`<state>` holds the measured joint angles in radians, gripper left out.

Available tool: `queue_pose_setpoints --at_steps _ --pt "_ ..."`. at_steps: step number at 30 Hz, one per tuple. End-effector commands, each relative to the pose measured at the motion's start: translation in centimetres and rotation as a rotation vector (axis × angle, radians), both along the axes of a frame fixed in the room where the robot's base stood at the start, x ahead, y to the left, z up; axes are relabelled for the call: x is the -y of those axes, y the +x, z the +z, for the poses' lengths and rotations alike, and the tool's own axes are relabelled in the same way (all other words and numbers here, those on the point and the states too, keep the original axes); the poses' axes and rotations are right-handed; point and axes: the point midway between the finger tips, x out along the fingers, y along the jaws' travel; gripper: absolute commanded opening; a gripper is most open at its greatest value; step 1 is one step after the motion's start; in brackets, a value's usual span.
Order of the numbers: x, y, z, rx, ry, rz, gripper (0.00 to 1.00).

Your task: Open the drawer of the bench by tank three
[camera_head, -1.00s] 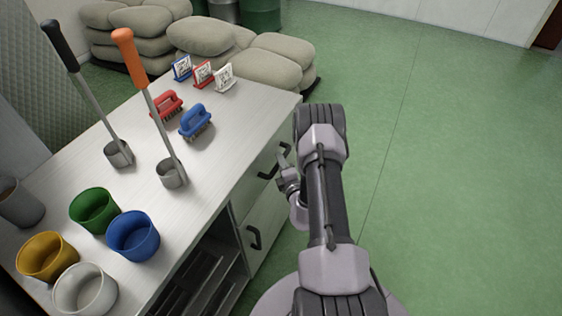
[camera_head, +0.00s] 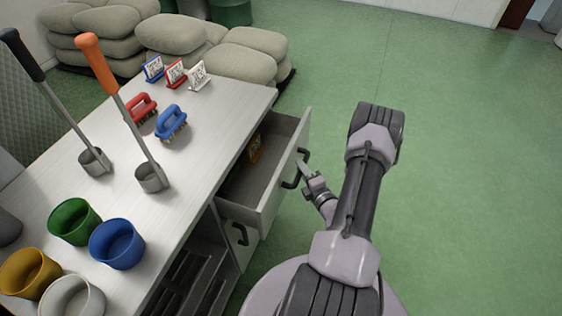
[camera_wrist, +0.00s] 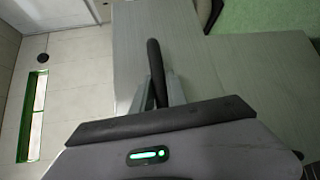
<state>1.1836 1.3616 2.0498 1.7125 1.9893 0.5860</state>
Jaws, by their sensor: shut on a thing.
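The bench (camera_head: 205,137) has a pale top and stands at the left in the head view. Its upper drawer (camera_head: 284,177) is pulled well out, and its inside shows. In the wrist view the dark handle (camera_wrist: 156,68) runs up from between the fingers (camera_wrist: 160,93), in front of the pale drawer front. The fingertips are small in the head view.
On the bench stand two long-handled scoops, several coloured cups, a red brush (camera_head: 141,107), a blue brush (camera_head: 171,121) and small label stands. A second handle (camera_head: 240,233) is on the front below the drawer. Sacks (camera_head: 250,55) lie behind. Green floor (camera_head: 470,170) is clear on the right.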

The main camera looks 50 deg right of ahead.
Motion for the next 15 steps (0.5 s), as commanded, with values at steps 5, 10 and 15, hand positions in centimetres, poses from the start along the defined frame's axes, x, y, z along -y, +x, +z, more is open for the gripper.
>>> queue_pose_setpoints --at_steps 5,10,15 --pt "2.2 -4.7 0.1 0.002 -0.002 -0.01 0.0" --pt "3.7 -8.6 0.0 0.001 -0.003 -0.009 0.0" --pt "5.0 -11.6 0.0 0.0 -0.004 -0.005 0.0"
